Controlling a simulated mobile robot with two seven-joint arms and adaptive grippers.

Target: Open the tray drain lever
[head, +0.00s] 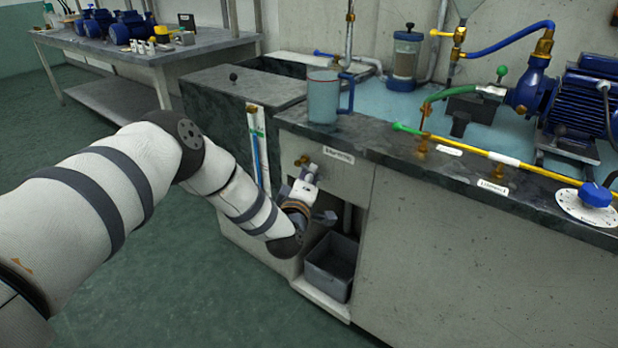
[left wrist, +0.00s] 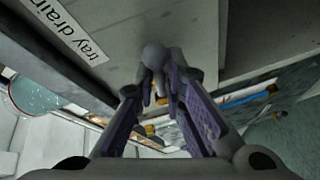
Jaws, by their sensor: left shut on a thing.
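The tray drain label (head: 338,155) is on the cabinet front below the countertop; it also shows in the left wrist view (left wrist: 62,30). A brass valve fitting (head: 302,160) sits on the front just left of the label. My left gripper (head: 308,175) is at the cabinet front, just below the fitting. In the left wrist view its fingers (left wrist: 162,88) are closed around the tray drain lever, whose grey round knob (left wrist: 153,55) shows at the fingertips. The lever's shaft is mostly hidden by the fingers. My right gripper is not in view.
A grey bin (head: 331,264) stands in the open bay below the gripper. A clear blue-handled jug (head: 323,97) stands on the counter edge above. A yellow pipe, a blue dial knob (head: 595,195) and a blue pump (head: 574,100) are at right. The floor at left is clear.

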